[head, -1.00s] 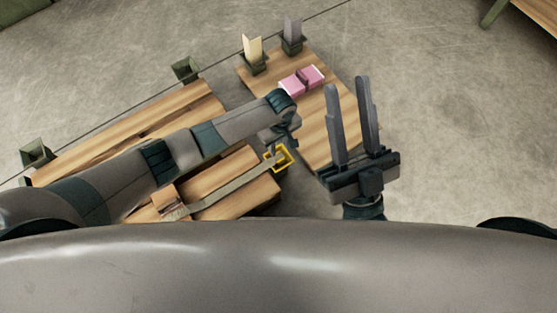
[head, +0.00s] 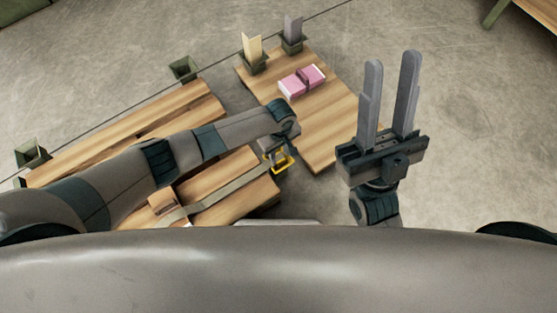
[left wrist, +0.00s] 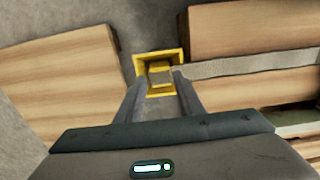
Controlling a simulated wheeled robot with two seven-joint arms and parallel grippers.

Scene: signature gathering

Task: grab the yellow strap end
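The yellow strap end (left wrist: 160,76) is a square yellow piece at the end of a grey-tan strap (left wrist: 250,64), near the table edge. In the head view the yellow strap end (head: 283,163) is partly hidden by my left gripper (head: 275,157), which points down at it. In the left wrist view my left gripper (left wrist: 158,86) has its fingers apart, with the near part of the yellow piece between the tips. Contact cannot be told. My right gripper (head: 391,60) is open and empty, fingers pointing up the picture, right of the tables.
A wooden table (head: 330,135) at the right bears a pink bundle (head: 302,82). Upright cards stand in green holders (head: 255,63) at its far end. A small brown box (head: 162,200) sits on the near table beside the strap. Bare floor (head: 470,130) lies to the right.

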